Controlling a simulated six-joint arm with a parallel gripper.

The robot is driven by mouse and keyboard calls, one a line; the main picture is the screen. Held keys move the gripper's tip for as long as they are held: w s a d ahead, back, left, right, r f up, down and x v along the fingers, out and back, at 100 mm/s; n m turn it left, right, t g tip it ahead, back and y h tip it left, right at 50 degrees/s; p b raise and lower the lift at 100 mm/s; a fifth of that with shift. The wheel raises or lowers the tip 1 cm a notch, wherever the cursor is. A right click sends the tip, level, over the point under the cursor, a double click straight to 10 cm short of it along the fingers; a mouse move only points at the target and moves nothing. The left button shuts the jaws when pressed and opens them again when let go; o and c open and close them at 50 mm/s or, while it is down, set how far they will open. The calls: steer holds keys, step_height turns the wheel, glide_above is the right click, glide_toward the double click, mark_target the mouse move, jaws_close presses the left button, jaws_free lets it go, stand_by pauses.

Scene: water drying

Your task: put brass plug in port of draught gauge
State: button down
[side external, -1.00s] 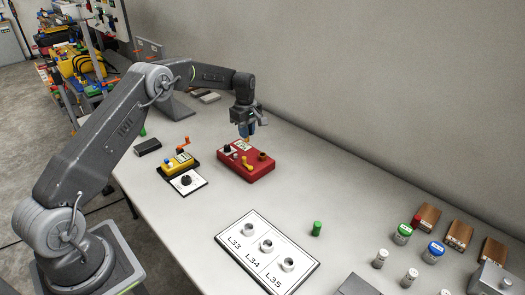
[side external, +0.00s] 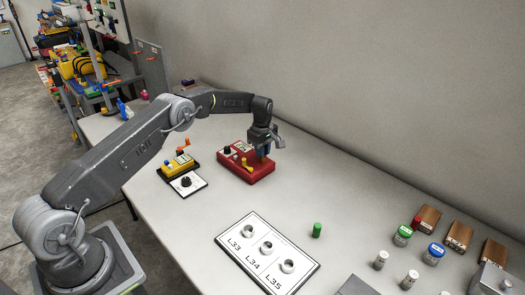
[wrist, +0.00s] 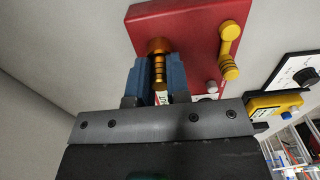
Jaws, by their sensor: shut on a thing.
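The draught gauge is a red box (side external: 240,167) on the table, with a yellow lever (side external: 246,164) and small knobs on top. It fills the top of the wrist view (wrist: 190,20). My gripper (side external: 263,157) points down over the gauge's right end in the side view. In the wrist view its blue fingers (wrist: 157,75) are shut on the brass plug (wrist: 158,66), a ribbed golden piece with a wider orange-brown end towards the gauge. The port at that end is hidden by the gripper and plug. I cannot tell whether the plug's end is inside it.
A yellow device (side external: 178,165) with an orange handle and a white panel with a black knob (side external: 187,182) stand left of the gauge. A labelled plate (side external: 240,250) with several round holders and a green cylinder (side external: 317,230) lie nearer. The wall runs behind.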

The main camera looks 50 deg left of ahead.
steer(key=shift+f, duration=0.1)
steer(key=c, duration=1.1)
jaws_free()
steer(key=s+d+r+m+t, duration=0.1)
steer(key=s+d+r+m, duration=0.15)
steer(key=r, duration=0.95)
steer(key=s+d+r+m, duration=0.2)
steer(key=s+d+r, duration=0.1)
steer(key=r, duration=1)
steer(key=s+d+r+m+t, duration=0.2)
steer(key=s+d+r+m, duration=0.2)
steer(key=s+r, duration=0.4)
steer(key=s+d+f+m+t, duration=0.1)
steer(key=s+d+m, duration=0.1)
steer(key=s, duration=0.7)
steer(key=s+d+f+m, duration=0.2)
steer(key=s+m, duration=0.2)
steer(key=s, duration=0.5)
steer(key=s+d+f+m+t, duration=0.1)
steer(key=s+d+m, duration=0.1)
steer(key=s, duration=0.7)
steer(key=shift+f+m+t, duration=0.2)
steer(key=shift+m+t, duration=0.1)
steer(key=shift+m, duration=0.45)
